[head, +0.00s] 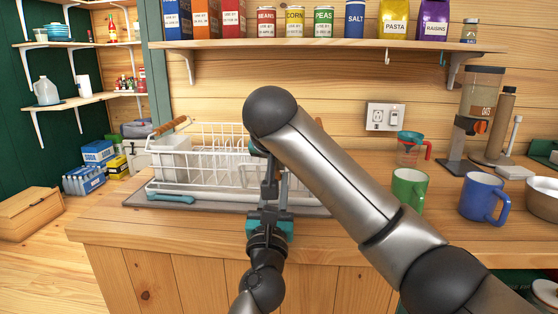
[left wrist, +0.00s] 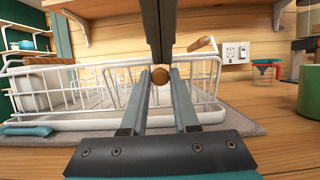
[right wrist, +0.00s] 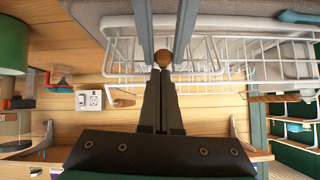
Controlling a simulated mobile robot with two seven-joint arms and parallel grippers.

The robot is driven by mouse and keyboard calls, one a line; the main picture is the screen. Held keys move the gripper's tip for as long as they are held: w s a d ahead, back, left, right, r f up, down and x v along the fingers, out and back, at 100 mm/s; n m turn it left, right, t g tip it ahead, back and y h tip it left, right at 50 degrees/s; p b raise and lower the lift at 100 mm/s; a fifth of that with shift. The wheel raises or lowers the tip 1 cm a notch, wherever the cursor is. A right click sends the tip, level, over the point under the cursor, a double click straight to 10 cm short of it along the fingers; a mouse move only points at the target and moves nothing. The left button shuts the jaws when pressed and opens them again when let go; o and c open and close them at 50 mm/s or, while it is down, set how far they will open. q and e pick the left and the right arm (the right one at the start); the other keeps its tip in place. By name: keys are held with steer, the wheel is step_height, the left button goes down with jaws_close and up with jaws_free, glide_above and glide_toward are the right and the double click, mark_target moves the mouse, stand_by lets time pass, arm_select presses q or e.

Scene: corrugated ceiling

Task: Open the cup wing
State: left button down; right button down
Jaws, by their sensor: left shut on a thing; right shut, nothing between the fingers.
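The white wire dish rack (head: 190,188) stands on a grey mat on the wooden counter. A slanted wire panel (left wrist: 113,88) at its right part, which I take to be the cup wing, reaches towards a round wooden knob (left wrist: 160,76). My left gripper (left wrist: 160,80) is shut on this knob, one finger on each side. My right gripper (right wrist: 161,72) is shut and empty, its tips close to the knob from above; I cannot tell whether they touch it. The right wrist view also shows the knob (right wrist: 163,59). In the head view my right arm hides the rack's right part.
A green mug (head: 408,190), a blue mug (head: 480,198) and a measuring cup (head: 410,150) stand right of the rack. A shelf (head: 320,45) with cans and boxes hangs above. A teal utensil (head: 170,198) lies at the rack's front left. The counter's front strip is clear.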

steer(key=shift+s+f, duration=0.4)
steer(key=shift+f, duration=0.25)
arm_select(q)
steer(key=c, duration=0.9)
jaws_free()
steer(key=shift+o, duration=1.1)
steer(key=shift+r, duration=0.15)
steer(key=shift+s, duration=0.15)
arm_select(e)
steer(key=shift+f, duration=0.1)
